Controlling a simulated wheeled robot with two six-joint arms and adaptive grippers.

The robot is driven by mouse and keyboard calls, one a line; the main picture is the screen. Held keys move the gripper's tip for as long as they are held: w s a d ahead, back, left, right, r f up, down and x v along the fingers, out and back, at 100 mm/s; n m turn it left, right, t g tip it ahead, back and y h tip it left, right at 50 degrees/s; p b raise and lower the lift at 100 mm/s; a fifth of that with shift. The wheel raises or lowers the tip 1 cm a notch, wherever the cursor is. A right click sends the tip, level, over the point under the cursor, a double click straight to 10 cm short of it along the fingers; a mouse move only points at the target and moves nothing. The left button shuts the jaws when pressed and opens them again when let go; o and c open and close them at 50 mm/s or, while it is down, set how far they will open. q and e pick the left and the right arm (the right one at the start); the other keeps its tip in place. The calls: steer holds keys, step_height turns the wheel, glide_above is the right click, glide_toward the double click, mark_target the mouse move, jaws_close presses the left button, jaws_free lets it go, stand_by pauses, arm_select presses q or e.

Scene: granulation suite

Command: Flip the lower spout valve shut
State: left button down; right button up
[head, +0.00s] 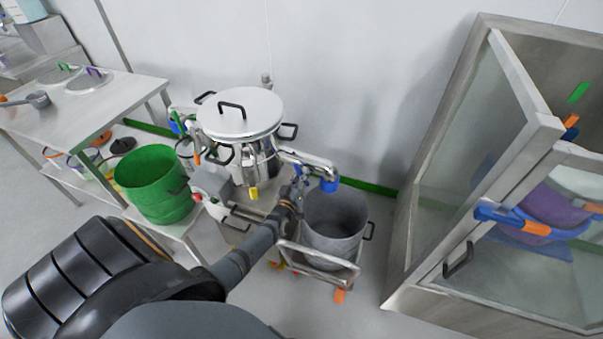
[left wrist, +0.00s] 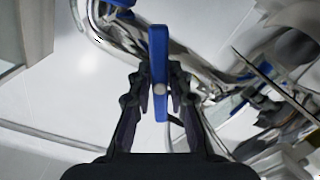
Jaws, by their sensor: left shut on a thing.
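A steel vessel (head: 240,115) with a flat lid stands at the middle of the head view. Its lower spout (head: 312,163) reaches right and ends in a blue mouth (head: 330,185) above a grey bucket (head: 335,222). My left gripper (head: 297,188) is at the spout, left of the blue mouth. In the left wrist view a blue valve lever (left wrist: 159,45) stands upright between the fingers, and my left gripper (left wrist: 160,88) is shut on it. The pipe behind the lever is shiny steel. The lever is hard to make out in the head view. My right gripper is not in view.
The bucket sits on a low steel cart (head: 325,272). A green bucket (head: 150,185) stands left of the vessel, and a steel table (head: 85,100) is farther left. A glass-doored cabinet (head: 470,135) stands open on the right. Some floor is clear between cart and cabinet.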

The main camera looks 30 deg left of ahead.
arm_select(q)
steer(key=m+p, duration=0.1)
steer(key=m, duration=0.4)
steer(key=shift+m+p, duration=0.3)
stand_by(0.4)
steer(key=c, duration=1.2)
jaws_free()
steer(key=shift+s, duration=0.2)
steer(key=v, duration=1.1)
steer(key=shift+s+d, duration=0.2)
steer(key=shift+s, duration=0.1)
